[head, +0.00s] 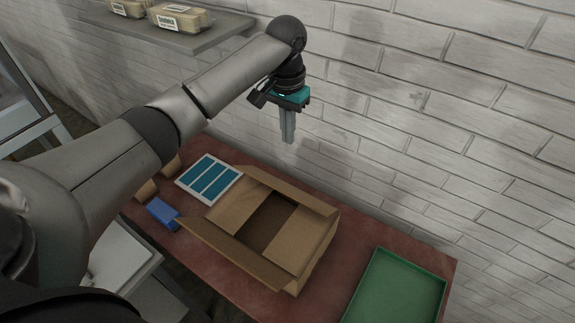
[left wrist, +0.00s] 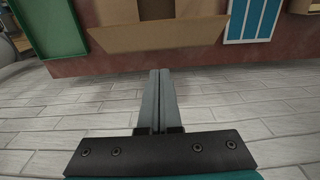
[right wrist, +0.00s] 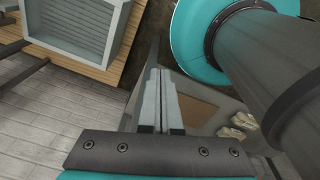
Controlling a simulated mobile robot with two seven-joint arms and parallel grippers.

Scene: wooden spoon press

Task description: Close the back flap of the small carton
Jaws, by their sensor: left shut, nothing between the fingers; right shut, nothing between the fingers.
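The small brown carton (head: 318,262) stands on the red-brown table. Its back flap (head: 292,189) is open and leans outward toward the wall; it also shows in the left wrist view (left wrist: 155,38). Its front flap (head: 232,256) is open outward too. The two side flaps seem folded inward, with a dark gap (head: 270,222) between them. My left gripper (head: 289,140) is shut and empty, pointing down above and behind the back flap, apart from it. My right gripper (right wrist: 160,72) is shut and empty, away from the carton, and shows only in its own wrist view.
A green tray (head: 398,290) lies right of the carton. A blue-and-white panel (head: 210,178) and a blue block (head: 162,214) lie left of it. The white brick wall (head: 430,120) rises behind the table. A shelf (head: 205,36) with packages hangs at upper left.

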